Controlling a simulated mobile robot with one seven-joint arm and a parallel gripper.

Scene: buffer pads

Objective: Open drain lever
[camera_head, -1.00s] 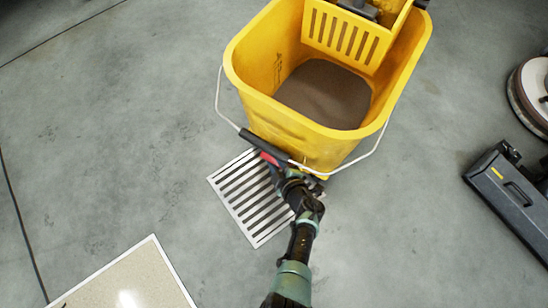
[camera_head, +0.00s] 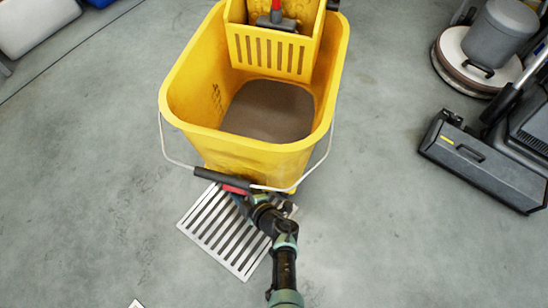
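A yellow mop bucket (camera_head: 190,140) with dark brown water inside stands upright at the upper middle. A red piece (camera_head: 235,189), seemingly the drain lever, shows low on its near side, just below the black grip (camera_head: 222,176) of the wire bail. My gripper (camera_head: 240,198) is at the red piece, reaching in from below right. Its fingertips are small and dark and partly hidden by my wrist, so I cannot tell whether they are open or touching the red piece. A slatted metal floor grate (camera_head: 212,222) lies under my gripper, at the bucket's near side.
A yellow wringer (camera_head: 270,50) sits at the bucket's far end, with a red-and-grey handle part in it. A black floor machine (camera_head: 485,165) and a round floor polisher (camera_head: 480,55) stand at the right.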

